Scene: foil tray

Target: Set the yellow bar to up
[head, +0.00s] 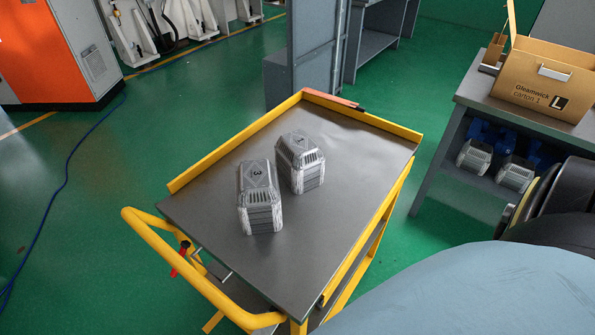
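A trolley with a grey top (330,225) stands in the middle of the head view. A thick yellow bar (172,243) runs along its near left end, outside the top. It looks bent like a push handle and sits close to the level of the top, not standing up above it. A small red piece (178,268) with a dark knob is by the bar, at a thin metal rod. Neither of my grippers is in view, so I cannot see their fingers.
Two grey ribbed blocks, one nearer (260,215) and one farther (302,170), stand on the trolley top. A grey bench (515,112) with a carton (530,85) is at the right. Green floor is clear left of the trolley; a blue cable (68,160) lies there.

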